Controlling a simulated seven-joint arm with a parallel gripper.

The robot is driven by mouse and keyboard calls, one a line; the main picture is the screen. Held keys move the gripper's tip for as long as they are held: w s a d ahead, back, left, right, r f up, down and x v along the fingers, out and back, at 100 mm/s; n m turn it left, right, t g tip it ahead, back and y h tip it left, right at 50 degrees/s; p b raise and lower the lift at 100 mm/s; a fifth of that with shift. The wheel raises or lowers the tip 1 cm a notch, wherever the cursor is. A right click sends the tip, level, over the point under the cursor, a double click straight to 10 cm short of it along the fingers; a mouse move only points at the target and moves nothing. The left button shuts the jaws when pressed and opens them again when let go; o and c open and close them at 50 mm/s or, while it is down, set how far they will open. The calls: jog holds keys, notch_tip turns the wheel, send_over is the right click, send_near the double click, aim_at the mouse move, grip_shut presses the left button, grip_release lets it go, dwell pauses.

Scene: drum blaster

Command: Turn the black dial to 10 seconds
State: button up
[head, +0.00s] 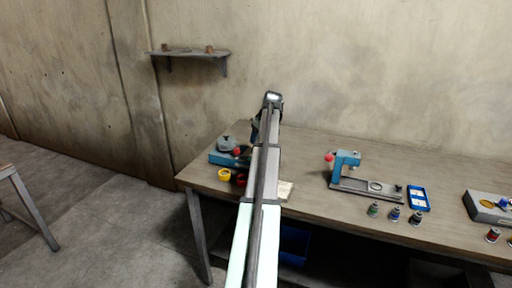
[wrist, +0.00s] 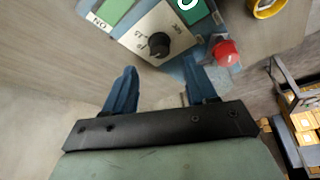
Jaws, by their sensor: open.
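The black dial (wrist: 158,44) sits on a pale square plate (wrist: 143,30) with small markings, at the top middle of the wrist view. The markings are too small to read for sure. My gripper (wrist: 163,75) is open, its two blue fingers apart, with the dial just beyond and between the fingertips. I see no contact with the dial. In the head view my arm covers part of the blue machine (head: 222,158) at the table's left end, and the dial cannot be made out there.
A red knob (wrist: 225,53) stands close by the right finger. A green switch marked NO (wrist: 106,12) lies beside the plate. A yellow ring-shaped cup (wrist: 266,8) is at the upper right. On the table (head: 310,208) another blue machine (head: 345,165) stands to the right, with several small bottles.

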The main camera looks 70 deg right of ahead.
jog(key=shift+x, duration=3.15)
jog(key=c, duration=1.1)
jog(key=shift+o, duration=0.2)
jog(key=shift+w+m+g+h, duration=0.1)
jog(key=shift+m+g+h, duration=0.3)
jog(key=shift+m, duration=1.1)
jog(key=o, duration=1.1)
jog(key=shift+c, duration=0.2)
jog(key=shift+a+r, duration=0.1)
jog(key=v, duration=1.3)
jog(key=shift+s+a+r, duration=0.2)
jog(key=shift+s+r, duration=0.05)
